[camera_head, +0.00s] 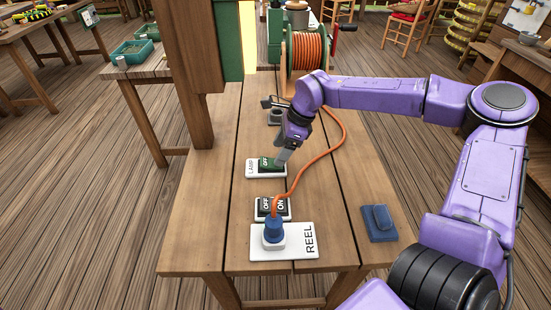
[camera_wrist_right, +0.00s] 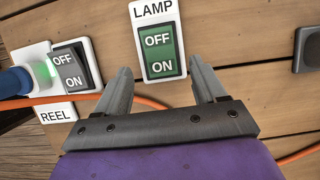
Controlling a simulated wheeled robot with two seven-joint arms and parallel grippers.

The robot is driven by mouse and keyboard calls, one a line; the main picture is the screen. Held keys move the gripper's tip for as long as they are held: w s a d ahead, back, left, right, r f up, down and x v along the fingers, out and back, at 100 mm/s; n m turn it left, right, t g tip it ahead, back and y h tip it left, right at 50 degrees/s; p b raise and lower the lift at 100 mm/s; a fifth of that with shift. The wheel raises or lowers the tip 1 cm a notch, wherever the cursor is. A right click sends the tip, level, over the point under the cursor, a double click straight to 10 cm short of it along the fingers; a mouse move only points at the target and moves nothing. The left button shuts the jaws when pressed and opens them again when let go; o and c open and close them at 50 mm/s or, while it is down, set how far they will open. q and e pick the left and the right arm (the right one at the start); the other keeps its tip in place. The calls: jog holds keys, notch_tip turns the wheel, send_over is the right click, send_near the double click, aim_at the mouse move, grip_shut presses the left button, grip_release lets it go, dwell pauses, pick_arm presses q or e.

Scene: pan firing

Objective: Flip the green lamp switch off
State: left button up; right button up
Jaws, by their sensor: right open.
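The green lamp switch (camera_head: 265,162) sits on a white plate marked LAMP on the wooden bench. It shows in the right wrist view as a green rocker (camera_wrist_right: 160,50) with OFF at the top and ON at the bottom. I cannot tell for sure which half is pressed in. My right gripper (camera_head: 281,160) points down over the switch, partly covering it in the head view. In the right wrist view its fingers (camera_wrist_right: 160,68) are apart and empty, near the two sides of the plate. I cannot tell if they touch anything. My left gripper is not in view.
A grey OFF/ON switch (camera_head: 271,207) lies nearer on the bench, beside a white REEL plate (camera_head: 290,250) with a blue plug (camera_head: 273,229). An orange cord (camera_head: 331,150) runs to a cable reel (camera_head: 305,52). A blue block (camera_head: 379,221) sits at the right edge. A wooden post (camera_head: 190,85) stands left.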

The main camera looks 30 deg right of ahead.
aim_at(272, 162)
jog(key=x, duration=0.4)
jog(key=c, duration=1.1)
jog(key=shift+o, duration=0.2)
jog(key=h+p, duration=0.1)
jog(key=r+g+h+p, duration=0.1)
jog(key=p, duration=0.1)
jog(key=shift+w+a+g+h+p, duration=0.25)
jog(key=shift+a+g+h+p, duration=0.05)
jog(key=shift+a, duration=0.05)
jog(key=shift+w+a+f+g+h+p, duration=0.15)
jog(key=shift+g+h+p, duration=0.35)
jog(key=shift+h+p, duration=0.15)
jog(key=shift+f+h, duration=0.15)
jog(key=shift+h, duration=0.1)
